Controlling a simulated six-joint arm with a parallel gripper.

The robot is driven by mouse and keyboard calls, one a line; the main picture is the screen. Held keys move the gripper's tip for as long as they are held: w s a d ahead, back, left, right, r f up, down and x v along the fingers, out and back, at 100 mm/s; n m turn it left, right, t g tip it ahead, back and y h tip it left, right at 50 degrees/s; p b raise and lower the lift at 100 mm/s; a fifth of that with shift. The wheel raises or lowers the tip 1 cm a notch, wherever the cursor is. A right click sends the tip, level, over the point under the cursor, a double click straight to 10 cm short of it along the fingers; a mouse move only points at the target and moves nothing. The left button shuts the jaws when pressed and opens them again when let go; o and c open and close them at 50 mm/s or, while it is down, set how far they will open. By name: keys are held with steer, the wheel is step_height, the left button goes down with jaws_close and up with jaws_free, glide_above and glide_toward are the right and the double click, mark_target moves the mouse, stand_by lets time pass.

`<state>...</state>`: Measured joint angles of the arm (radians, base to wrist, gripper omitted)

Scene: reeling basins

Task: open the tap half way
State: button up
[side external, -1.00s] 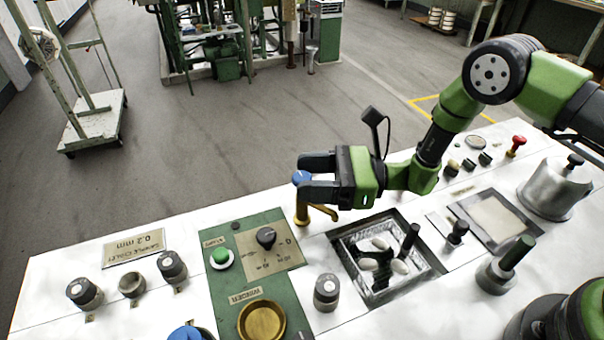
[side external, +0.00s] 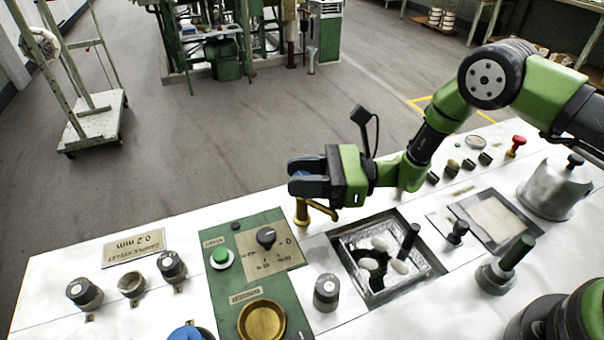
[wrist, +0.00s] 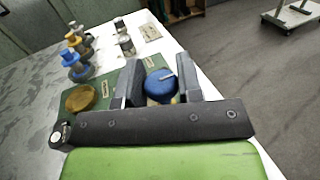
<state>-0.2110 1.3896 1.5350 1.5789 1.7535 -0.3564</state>
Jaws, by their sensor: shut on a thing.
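The tap has a brass post and spout (side external: 302,212) on the white bench; the spout points right, toward the basin. Its round blue knob (wrist: 158,88) shows between my fingers in the wrist view, with a pale pointer mark toward the upper right. My gripper (side external: 298,176) is shut on this knob, one finger on each side. In the side view the fingers hide nearly all of the knob, with only a bit of blue showing. No water shows at the spout.
A sunken basin (side external: 428,268) with white cocoons and a dark upright handle lies right of the tap. A green panel (side external: 226,282) with a green button (side external: 221,257), black dial (side external: 266,237) and brass bowl (side external: 261,320) lies to the left.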

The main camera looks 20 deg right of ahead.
steer(key=n+g+y, duration=0.1)
steer(key=n+g, duration=0.2)
steer(key=g, duration=0.2)
steer(key=shift+n+g, duration=1.5)
steer(key=shift+g, duration=0.7)
steer(key=shift+n+g, duration=0.3)
steer(key=shift+g, duration=0.1)
steer(key=o, duration=0.9)
steer(key=shift+c, duration=0.2)
steer(key=v, duration=0.7)
steer(key=shift+d, duration=0.25)
steer(key=shift+w+r, duration=0.1)
steer(key=shift+r, duration=0.05)
